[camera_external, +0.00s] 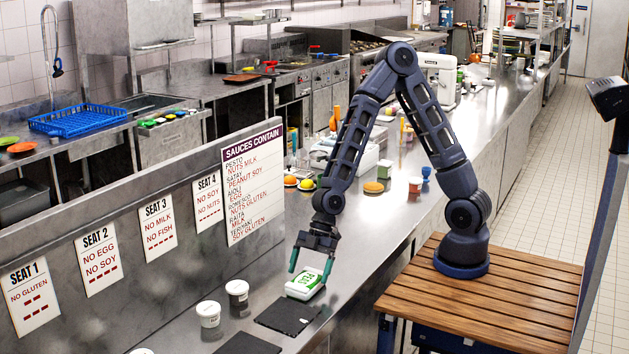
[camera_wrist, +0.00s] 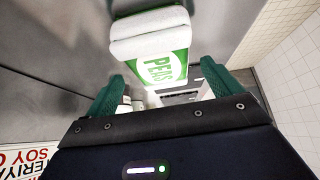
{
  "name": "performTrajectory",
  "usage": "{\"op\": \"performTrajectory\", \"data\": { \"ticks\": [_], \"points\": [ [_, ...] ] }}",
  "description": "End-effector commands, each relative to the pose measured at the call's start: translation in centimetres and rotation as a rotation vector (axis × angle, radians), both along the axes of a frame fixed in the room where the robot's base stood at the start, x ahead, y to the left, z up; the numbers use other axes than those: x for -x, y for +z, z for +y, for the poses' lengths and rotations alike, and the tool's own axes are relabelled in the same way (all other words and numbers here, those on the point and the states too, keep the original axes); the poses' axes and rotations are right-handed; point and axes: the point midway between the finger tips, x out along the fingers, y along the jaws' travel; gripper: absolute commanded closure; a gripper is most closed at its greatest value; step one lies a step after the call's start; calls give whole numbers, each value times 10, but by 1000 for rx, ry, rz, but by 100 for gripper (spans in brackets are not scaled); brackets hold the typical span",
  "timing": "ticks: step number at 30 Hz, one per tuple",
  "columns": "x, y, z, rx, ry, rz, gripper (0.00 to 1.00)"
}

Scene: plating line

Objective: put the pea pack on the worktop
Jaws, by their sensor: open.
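The pea pack (camera_external: 303,287) is a white and green packet. In the external view it appears to sit on the grey metal worktop (camera_external: 355,262), just behind a dark slate. My gripper (camera_external: 310,270) points down over it, its two green fingers apart at the pack's sides. In the wrist view the pack (camera_wrist: 150,50), lettered PEAS, lies mostly beyond the fingertips of my open gripper (camera_wrist: 163,75), with its near end between them. I cannot tell whether either finger touches it.
Two dark slates (camera_external: 288,315) (camera_external: 247,345) lie in front of the pack. A wall of seat signs (camera_external: 98,263) and a sauce board (camera_external: 252,190) runs along the worktop's left side.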

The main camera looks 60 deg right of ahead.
Motion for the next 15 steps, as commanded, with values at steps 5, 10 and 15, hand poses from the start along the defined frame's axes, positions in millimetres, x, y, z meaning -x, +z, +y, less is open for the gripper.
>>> {"op": "performTrajectory", "data": {
  "ticks": [5,10,15],
  "points": [
    [-1,12,-9,0,-2,-2,10],
    [-1,23,-15,-1,-2,-1,10],
    [-1,33,-22,1,-2,-1,10]
  ]
}}
